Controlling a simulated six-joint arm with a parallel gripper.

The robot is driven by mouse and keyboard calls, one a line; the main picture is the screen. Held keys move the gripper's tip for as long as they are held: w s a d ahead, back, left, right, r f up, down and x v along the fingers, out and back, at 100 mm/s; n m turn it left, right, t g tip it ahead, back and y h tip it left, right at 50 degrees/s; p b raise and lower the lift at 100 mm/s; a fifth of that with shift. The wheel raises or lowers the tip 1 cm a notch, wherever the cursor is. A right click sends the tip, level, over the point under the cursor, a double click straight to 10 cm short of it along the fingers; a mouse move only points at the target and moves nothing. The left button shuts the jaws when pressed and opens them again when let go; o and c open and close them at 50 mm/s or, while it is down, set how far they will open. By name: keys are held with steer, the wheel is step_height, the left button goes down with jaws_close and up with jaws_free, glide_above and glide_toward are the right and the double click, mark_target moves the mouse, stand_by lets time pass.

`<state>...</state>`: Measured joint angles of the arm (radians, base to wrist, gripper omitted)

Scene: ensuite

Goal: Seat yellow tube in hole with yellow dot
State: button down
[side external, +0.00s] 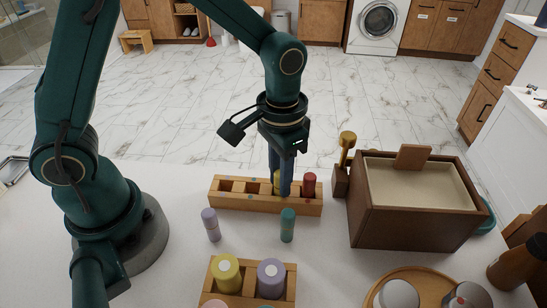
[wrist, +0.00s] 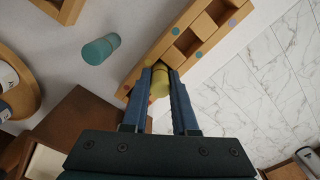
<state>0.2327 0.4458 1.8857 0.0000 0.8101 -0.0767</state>
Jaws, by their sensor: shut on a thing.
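My gripper (side external: 281,190) is shut on the yellow tube (wrist: 161,82), which sits between the two blue fingers in the wrist view. In the side view the fingers cover most of the tube, and only a yellow sliver (side external: 276,178) shows. The gripper points down at the long wooden rack (side external: 240,203), just left of the red tube (side external: 309,184). The tube's lower end is at the rack, but I cannot tell how deep it is in a hole. Teal and purple dots show beside the open holes.
A lavender tube (side external: 211,225) and a teal tube (side external: 287,225) stand on the table in front of the rack. A wooden box (side external: 400,226) is close on the right. A smaller holder with jars (side external: 228,272) is at the front.

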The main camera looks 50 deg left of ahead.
steer(key=shift+f, duration=0.1)
steer(key=c, duration=0.7)
jaws_free()
step_height(320, 180, up, 11)
steer(key=s+a+r+n+t, duration=0.1)
steer(key=s+a+t, duration=0.4)
steer(key=s, duration=0.5)
steer(key=shift+a+n+t, duration=0.3)
steer(key=shift+a+n, duration=0.1)
steer(key=shift+a, duration=0.25)
